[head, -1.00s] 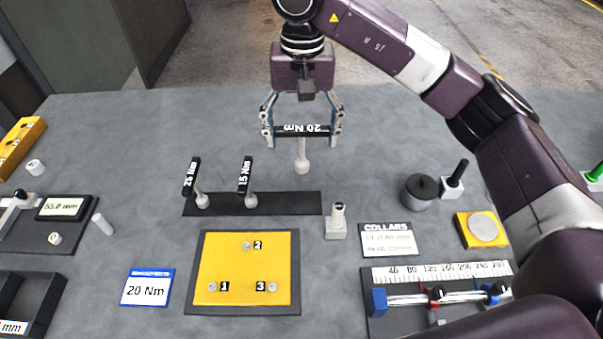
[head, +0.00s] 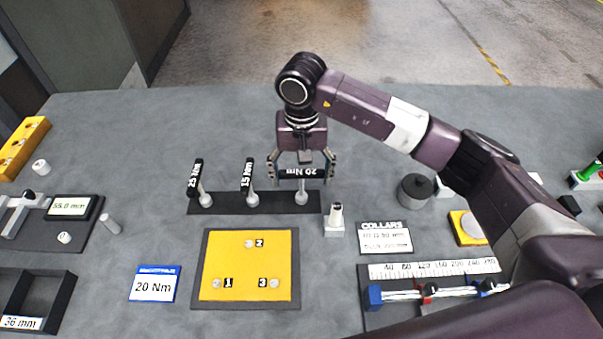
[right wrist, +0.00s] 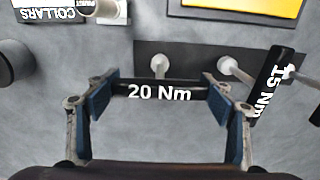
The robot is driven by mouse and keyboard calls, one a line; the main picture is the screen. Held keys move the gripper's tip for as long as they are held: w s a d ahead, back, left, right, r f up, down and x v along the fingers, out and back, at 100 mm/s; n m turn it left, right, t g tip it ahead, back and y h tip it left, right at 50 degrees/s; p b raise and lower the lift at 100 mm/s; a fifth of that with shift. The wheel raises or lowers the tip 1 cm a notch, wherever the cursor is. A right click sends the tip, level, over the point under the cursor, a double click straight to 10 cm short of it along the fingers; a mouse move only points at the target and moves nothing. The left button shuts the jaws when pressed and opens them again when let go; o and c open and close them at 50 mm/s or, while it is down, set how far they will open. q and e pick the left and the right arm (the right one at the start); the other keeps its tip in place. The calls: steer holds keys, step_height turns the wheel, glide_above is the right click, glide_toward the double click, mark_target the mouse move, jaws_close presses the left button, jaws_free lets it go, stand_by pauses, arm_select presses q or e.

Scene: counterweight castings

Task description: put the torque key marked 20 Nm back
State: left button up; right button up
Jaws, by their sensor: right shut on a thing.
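The 20 Nm torque key (head: 300,173) has a black cross handle with white lettering and a grey shank. My right gripper (head: 302,175) is shut on the handle's two ends; the right wrist view also shows the 20 Nm key (right wrist: 160,93) between the blue finger pads. The key is upright, its foot at the right end of the black rack strip (head: 245,203); I cannot tell whether it is seated. The 25 Nm key (head: 196,180) and 15 Nm key (head: 248,175) stand on the strip to the left. My left gripper is not in view.
A yellow plate (head: 247,288) numbered 1 to 3 lies in front of the strip. A blue-edged 20 Nm card (head: 153,287) lies to its left. A small grey post (head: 335,220) stands close right of the strip. Behind the strip the table is clear.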

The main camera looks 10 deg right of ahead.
steer(key=shift+f+b, duration=0.15)
steer(key=shift+b, duration=0.15)
steer(key=o, duration=1.4)
steer(key=shift+r+p, duration=0.3)
steer(key=shift+p, duration=0.1)
step_height(320, 180, up, 10)
steer(key=b, duration=0.4)
steer(key=shift+r, duration=0.15)
steer(key=shift+r+b, duration=0.35)
steer(key=shift+r, duration=0.4)
